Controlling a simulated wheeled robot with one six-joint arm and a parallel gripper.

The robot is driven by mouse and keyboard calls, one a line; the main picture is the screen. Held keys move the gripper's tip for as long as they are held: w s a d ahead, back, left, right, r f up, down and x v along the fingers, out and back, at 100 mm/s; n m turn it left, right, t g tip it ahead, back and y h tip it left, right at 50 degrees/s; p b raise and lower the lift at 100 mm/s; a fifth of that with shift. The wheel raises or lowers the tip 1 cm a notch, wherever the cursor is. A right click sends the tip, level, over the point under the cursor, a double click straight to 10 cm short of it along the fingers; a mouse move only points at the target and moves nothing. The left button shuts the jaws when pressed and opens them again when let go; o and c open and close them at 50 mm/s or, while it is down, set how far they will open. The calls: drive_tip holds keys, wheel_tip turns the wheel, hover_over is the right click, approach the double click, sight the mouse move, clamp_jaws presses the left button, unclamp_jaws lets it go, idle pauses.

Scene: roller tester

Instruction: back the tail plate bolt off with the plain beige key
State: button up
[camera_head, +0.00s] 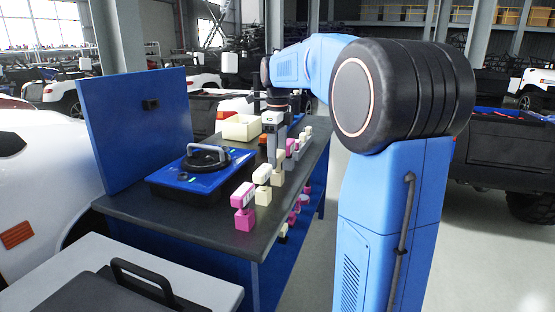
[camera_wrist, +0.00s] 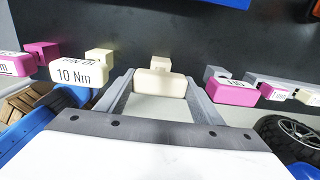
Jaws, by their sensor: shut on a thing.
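The plain beige key (camera_wrist: 160,82) shows no label and sits between the two fingers in the wrist view. My gripper (camera_wrist: 158,88) is shut on it. In the head view my gripper (camera_head: 272,155) points down over the row of keys on the bench, and a small beige part (camera_head: 278,178) shows just below the fingers. The key still appears to be at its place in the row; whether it is lifted I cannot tell. The tail plate bolt cannot be made out in either view.
A beige key marked 10 Nm (camera_wrist: 80,73) and a pink key (camera_wrist: 40,55) stand left of my gripper; a labelled pink key (camera_wrist: 233,92) stands close right. The dark bench (camera_head: 190,219) also holds a blue unit with a handle (camera_head: 180,181) and a beige bin (camera_head: 238,128). A blue panel (camera_head: 130,120) rises behind.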

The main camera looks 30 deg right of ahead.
drive_tip(key=shift+r, duration=0.15)
wheel_tip(320, 180, up, 10)
drive_tip(key=shift+f, duration=0.15)
idle(0.3)
drive_tip(key=o, duration=0.4)
drive_tip(key=shift+c, duration=0.2)
drive_tip(key=c, duration=1)
